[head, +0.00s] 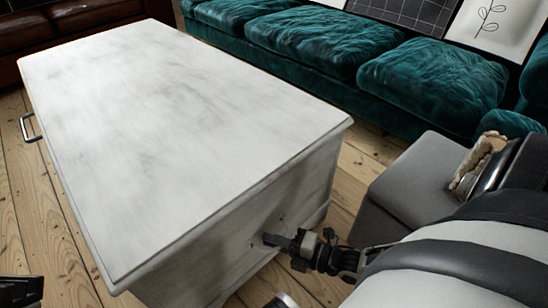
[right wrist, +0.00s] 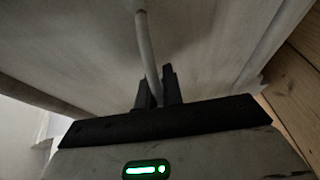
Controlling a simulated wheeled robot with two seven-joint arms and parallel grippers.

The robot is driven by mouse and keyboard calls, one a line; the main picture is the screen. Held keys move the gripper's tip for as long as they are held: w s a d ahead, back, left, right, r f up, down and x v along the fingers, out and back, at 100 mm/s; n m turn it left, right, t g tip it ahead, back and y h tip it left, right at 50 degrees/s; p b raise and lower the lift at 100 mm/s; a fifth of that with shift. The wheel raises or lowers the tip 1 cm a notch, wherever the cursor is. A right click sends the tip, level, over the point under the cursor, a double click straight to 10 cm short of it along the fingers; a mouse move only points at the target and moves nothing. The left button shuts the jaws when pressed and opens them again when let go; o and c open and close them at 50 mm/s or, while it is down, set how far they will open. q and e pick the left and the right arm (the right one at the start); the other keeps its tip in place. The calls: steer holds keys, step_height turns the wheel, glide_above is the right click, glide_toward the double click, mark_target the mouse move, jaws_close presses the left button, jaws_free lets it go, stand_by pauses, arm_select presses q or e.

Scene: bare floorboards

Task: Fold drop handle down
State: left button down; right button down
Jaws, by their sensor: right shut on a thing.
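A white-washed wooden chest (head: 180,120) stands in front of me in the head view. My right gripper (head: 283,241) is at the chest's near end face. In the right wrist view the fingers (right wrist: 157,92) are shut on a thin pale drop handle (right wrist: 147,50), which runs up from between them toward the chest. The handle's grip is hidden in the head view.
A teal sofa (head: 430,85) runs along the back behind the chest. A grey block-like seat (head: 425,175) stands right of the chest, near my right arm. A brown leather seat (head: 25,30) is at the far left. Bare floorboards (head: 45,235) lie left of the chest.

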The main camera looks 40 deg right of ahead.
steer(key=shift+d+f+t+b, duration=0.1)
steer(key=shift+f+t+b, duration=0.35)
steer(key=shift+t, duration=0.15)
steer(key=shift+w+n+t+y, duration=0.15)
steer(key=shift+n+t+y, duration=0.45)
arm_select(q)
steer(key=shift+s+d+r+m+g+h, duration=0.15)
steer(key=shift+s+r+m+h, duration=0.15)
steer(key=shift+m+h, duration=0.3)
steer(key=shift+s+a+r+m+g+h, duration=0.15)
steer(key=shift+r+m+h, duration=0.25)
steer(key=shift+m+h, duration=0.2)
arm_select(e)
steer(key=shift+f+t+y, duration=0.15)
steer(key=shift+t+y, duration=0.15)
steer(key=shift+t, duration=0.3)
arm_select(q)
steer(key=shift+d, duration=0.15)
arm_select(e)
steer(key=shift+n, duration=0.3)
steer(key=c, duration=1.5)
jaws_free()
steer(key=v, duration=1.2)
steer(key=shift+c, duration=0.2)
